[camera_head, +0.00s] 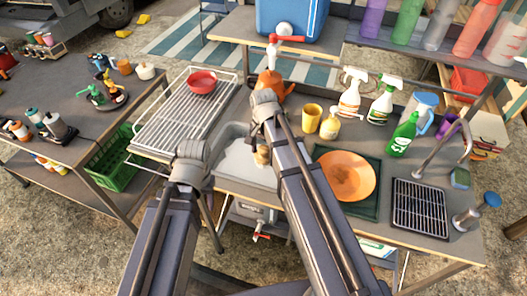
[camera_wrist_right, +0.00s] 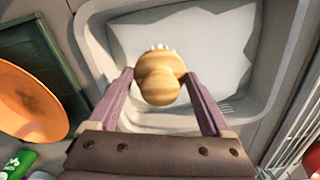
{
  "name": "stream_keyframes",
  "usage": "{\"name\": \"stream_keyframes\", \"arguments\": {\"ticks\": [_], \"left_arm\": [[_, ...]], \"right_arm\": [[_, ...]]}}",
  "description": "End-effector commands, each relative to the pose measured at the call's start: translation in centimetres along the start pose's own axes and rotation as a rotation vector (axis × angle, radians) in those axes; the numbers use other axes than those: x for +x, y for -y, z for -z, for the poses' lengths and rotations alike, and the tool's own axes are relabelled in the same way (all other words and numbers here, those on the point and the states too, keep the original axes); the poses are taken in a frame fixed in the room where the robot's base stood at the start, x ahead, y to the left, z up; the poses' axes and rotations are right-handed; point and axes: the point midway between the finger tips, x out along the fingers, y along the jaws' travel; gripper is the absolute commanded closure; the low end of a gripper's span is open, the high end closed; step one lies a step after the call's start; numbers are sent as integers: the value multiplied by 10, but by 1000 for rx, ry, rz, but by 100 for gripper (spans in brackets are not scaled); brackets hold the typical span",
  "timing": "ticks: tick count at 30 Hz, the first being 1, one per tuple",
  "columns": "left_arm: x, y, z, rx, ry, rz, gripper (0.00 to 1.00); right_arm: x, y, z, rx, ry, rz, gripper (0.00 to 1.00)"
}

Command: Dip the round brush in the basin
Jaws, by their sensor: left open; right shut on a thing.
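The round brush (camera_wrist_right: 160,80) has a striped tan wooden knob with a few pale bristles showing at its far edge. My right gripper (camera_wrist_right: 160,76) is shut on this knob. The basin (camera_wrist_right: 268,60) is a grey sink with a pale water surface inside, and the brush is over it. I cannot tell if the bristles touch the water. In the head view a bit of the brush (camera_head: 262,155) and the basin (camera_head: 236,160) show beside my right arm. My left gripper (camera_head: 192,158) is open and empty left of the basin, its fingertips mostly hidden.
An orange bowl (camera_head: 345,176) on a green tray (camera_head: 362,207) lies right of the basin. A yellow cup (camera_head: 311,118), spray bottles (camera_head: 352,92) and an orange kettle (camera_head: 272,84) stand behind. A wire rack (camera_head: 165,123) is on the left, and a tap (camera_head: 445,140) is at right.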

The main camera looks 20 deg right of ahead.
Motion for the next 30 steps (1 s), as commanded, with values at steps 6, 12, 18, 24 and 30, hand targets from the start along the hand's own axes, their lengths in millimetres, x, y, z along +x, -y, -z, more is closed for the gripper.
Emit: {"name": "stream_keyframes", "arguments": {"ticks": [6, 12, 18, 24, 30], "left_arm": [[-26, 2, -2, 0, 0, 0, 50], [-43, 4, -2, 0, 0, 0, 50], [-43, 4, -2, 0, 0, 0, 50], [-43, 4, -2, 0, 0, 0, 50], [-43, 4, -2, 0, 0, 0, 50]], "right_arm": [[-26, 0, 0, 0, 0, 0, 62], [-44, 0, 0, 0, 0, 0, 62], [-44, 0, 0, 0, 0, 0, 62], [-43, 0, 0, 0, 0, 0, 62], [-43, 0, 0, 0, 0, 0, 62]]}}
